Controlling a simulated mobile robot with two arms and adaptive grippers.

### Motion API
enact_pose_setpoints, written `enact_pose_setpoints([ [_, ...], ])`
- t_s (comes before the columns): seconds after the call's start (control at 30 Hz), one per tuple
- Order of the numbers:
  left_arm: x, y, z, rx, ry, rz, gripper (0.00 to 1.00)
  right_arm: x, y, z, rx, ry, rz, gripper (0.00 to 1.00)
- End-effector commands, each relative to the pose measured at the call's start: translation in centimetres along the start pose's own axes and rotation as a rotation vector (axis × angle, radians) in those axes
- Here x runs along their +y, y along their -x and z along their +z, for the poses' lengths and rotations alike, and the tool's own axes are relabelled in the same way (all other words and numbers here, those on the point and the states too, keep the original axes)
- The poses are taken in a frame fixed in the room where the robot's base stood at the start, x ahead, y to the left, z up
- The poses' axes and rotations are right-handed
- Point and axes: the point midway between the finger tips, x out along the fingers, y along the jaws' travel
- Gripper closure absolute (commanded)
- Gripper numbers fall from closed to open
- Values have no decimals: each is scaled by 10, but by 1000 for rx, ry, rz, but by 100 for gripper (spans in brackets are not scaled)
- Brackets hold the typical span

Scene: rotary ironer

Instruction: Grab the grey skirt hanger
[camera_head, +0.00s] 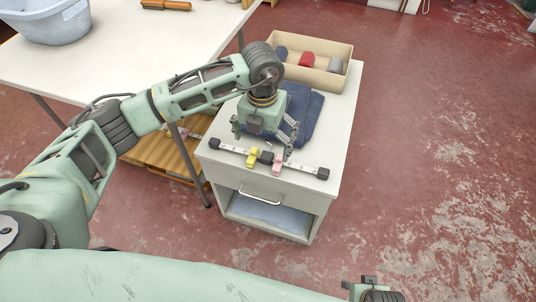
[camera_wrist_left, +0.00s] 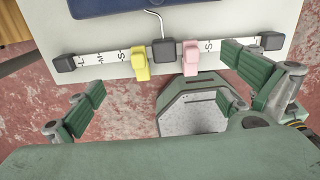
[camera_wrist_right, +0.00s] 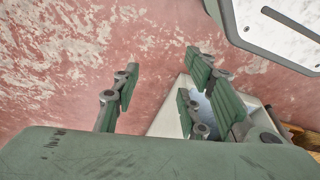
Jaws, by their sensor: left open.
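The skirt hanger (camera_head: 268,158) lies across the front of a white cabinet top. It has a pale bar with size letters, dark grey end caps, a dark grey middle block with a metal hook, and one yellow and one pink clip. The left wrist view also shows the hanger (camera_wrist_left: 163,50), with the hook pointing away from me. My left gripper (camera_head: 264,137) is open and empty, pointing down over the hanger's middle; in the left wrist view its fingers (camera_wrist_left: 162,92) are spread wide. My right gripper (camera_wrist_right: 158,95) is open and empty, away from the cabinet over the floor.
Folded dark blue cloth (camera_head: 305,110) lies behind the hanger. A beige box (camera_head: 340,52) with rolled items stands at the back of the cabinet (camera_head: 335,130). A white table (camera_head: 150,50) with a grey tub (camera_head: 45,22) is at left. The right-hand floor is clear.

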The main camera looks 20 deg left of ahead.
Motion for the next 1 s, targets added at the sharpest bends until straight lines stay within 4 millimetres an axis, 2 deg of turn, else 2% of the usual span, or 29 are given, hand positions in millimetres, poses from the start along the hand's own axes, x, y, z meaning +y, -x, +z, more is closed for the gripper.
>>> enact_pose_setpoints([
  [0.33,-8,-49,-1,4,-5,-6,2,1,17,-10,12,-2,2,60],
  [0.47,-7,-63,-1,2,-4,-6,2,2,24,-14,16,-3,2,60],
  [0.77,-8,-66,0,1,-5,-7,2,2,26,-15,16,-3,3,60],
  [1.0,-8,-66,0,1,-5,-8,23,1,26,-15,16,-3,2,60],
])
